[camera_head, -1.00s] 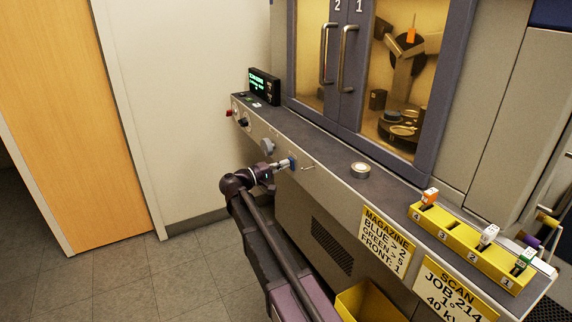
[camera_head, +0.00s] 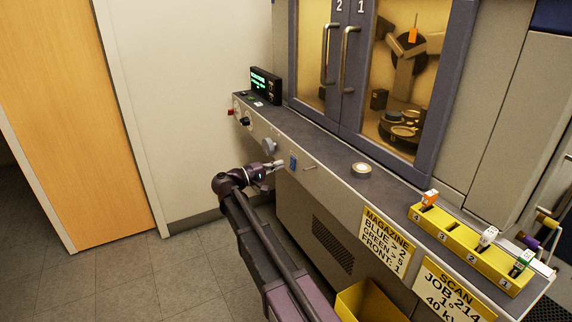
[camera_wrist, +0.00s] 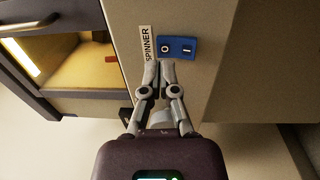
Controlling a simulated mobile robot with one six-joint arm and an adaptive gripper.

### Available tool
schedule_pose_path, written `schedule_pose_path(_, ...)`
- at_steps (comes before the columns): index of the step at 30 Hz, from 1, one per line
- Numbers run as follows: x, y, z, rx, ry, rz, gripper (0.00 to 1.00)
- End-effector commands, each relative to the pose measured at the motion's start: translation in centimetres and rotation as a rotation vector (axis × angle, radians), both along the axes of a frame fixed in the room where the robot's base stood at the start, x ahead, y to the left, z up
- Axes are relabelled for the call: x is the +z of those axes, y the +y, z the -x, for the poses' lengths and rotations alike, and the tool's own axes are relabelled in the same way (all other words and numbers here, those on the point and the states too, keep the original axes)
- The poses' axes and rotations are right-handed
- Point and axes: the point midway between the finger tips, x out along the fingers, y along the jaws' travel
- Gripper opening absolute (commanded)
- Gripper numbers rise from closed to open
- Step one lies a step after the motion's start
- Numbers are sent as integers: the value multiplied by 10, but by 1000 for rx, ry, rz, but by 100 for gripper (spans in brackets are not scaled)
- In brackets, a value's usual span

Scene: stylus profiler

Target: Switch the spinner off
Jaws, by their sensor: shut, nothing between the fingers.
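The spinner switch (camera_wrist: 177,49) is a blue rocker marked O and I, set in the front panel beside a white SPINNER label (camera_wrist: 147,44) in the wrist view. Which end is pressed in is not clear.
A tape roll (camera_head: 361,170) lies on the ledge. A yellow bin (camera_head: 368,303) stands below. The floor at left is clear.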

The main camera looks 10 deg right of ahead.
Motion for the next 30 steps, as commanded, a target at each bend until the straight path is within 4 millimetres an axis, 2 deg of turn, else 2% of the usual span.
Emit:
schedule_pose_path(6,6,39,12,6,0,0,0)
schedule_pose_path(15,11,79,27,3,0,0,0)
schedule_pose_path(21,13,93,33,1,0,0,0)
schedule_pose_path(30,13,95,34,0,0,0,0)
